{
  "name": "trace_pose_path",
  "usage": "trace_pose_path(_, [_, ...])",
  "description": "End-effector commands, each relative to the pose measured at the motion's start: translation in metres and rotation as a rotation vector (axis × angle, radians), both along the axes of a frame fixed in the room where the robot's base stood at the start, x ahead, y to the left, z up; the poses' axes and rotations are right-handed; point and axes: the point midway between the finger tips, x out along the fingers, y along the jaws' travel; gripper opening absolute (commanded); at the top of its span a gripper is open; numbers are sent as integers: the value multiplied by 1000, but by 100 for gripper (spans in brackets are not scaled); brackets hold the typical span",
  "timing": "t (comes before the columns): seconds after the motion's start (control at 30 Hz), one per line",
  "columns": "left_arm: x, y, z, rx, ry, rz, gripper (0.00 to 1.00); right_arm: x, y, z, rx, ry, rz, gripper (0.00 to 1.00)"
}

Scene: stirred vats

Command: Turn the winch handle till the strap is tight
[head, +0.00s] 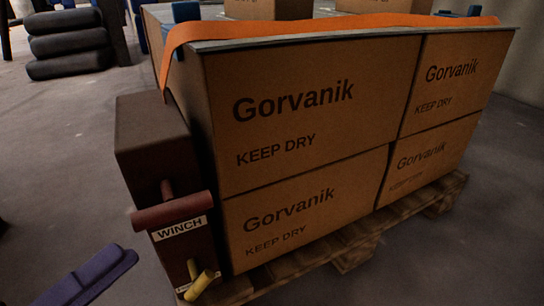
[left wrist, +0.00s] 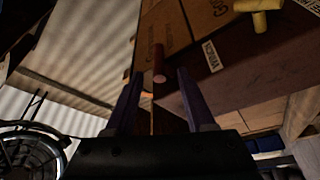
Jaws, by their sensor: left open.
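The winch (head: 150,140) is a dark brown box at the left end of a carton stack, with a WINCH label. Its red handle (head: 172,210) sticks out at the front; in the left wrist view the handle (left wrist: 159,62) shows beyond and between my fingertips. A yellow handle (head: 200,284) sits lower on the same box. The orange strap (head: 330,24) runs over the stack's top and bends down at the left to the winch; it bows up at that corner. My left gripper (head: 125,254) is open and empty, below and left of the red handle, apart from it. My right gripper is out of view.
The Gorvanik cartons (head: 300,110) stand on a wooden pallet (head: 350,252) right of the winch. Dark stacked rolls (head: 68,45) lie at the back left. The floor left of the winch is clear.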

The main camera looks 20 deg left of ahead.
Motion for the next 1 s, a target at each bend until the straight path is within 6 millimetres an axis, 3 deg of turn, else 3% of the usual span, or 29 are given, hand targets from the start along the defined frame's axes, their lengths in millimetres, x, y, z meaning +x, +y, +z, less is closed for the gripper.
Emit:
trace_pose_path(0.3, [53, -21, 12, 1, -7, 1, 55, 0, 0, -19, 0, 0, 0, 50])
trace_pose_path(0.5, [77, -30, 18, 1, -3, 1, 55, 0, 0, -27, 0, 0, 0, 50])
trace_pose_path(0.87, [84, -33, 21, 2, 0, 2, 55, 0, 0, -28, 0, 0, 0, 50])
trace_pose_path(1.0, [84, -33, 21, 2, 0, 2, 40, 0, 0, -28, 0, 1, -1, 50])
